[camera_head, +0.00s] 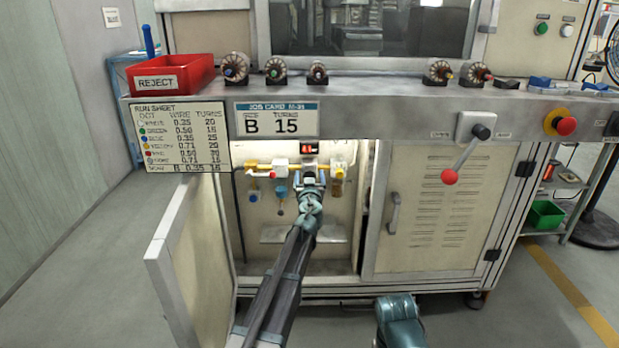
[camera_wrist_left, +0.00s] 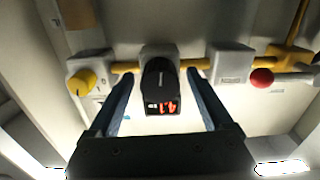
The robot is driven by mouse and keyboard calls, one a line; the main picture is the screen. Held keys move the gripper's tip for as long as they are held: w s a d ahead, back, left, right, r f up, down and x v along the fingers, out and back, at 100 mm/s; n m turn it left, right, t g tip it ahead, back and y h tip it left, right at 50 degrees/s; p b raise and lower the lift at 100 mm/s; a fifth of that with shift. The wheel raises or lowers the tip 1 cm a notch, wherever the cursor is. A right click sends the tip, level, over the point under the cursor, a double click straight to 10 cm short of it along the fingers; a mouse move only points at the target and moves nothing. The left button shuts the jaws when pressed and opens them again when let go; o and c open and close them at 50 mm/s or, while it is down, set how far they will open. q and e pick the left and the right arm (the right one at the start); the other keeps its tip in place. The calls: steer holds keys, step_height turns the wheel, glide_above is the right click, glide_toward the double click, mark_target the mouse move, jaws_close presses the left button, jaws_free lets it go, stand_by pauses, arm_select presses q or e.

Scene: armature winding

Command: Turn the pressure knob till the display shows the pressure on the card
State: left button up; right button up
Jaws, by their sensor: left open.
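The black pressure knob (camera_wrist_left: 158,72) is on a pale block on the yellow pipe in the open cabinet. My left gripper (camera_head: 310,178) reaches into the cabinet from below. In the left wrist view its open fingers stand on either side of the knob, with gaps. The small display (camera_head: 309,148) has red digits; in the left wrist view the display (camera_wrist_left: 163,107) shows them inverted, apparently a 4 and a 1, hard to read surely. The job card (camera_head: 277,120) reads B and 15 turns. I can make out no pressure figure on it. My right gripper is out of view.
A red-handled valve (camera_head: 266,175) and a yellow knob (camera_head: 338,170) flank the gripper. The open cabinet door (camera_head: 185,262) stands left of my arm. A run sheet (camera_head: 180,137) hangs beside the job card. A closed door (camera_head: 440,210) is at right.

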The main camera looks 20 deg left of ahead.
arm_select(q)
jaws_close()
stand_by(0.3)
steer(key=shift+m, duration=0.3)
steer(key=m, duration=0.5)
steer(key=shift+m, duration=0.4)
steer(key=m, duration=0.7)
stand_by(0.4)
jaws_free()
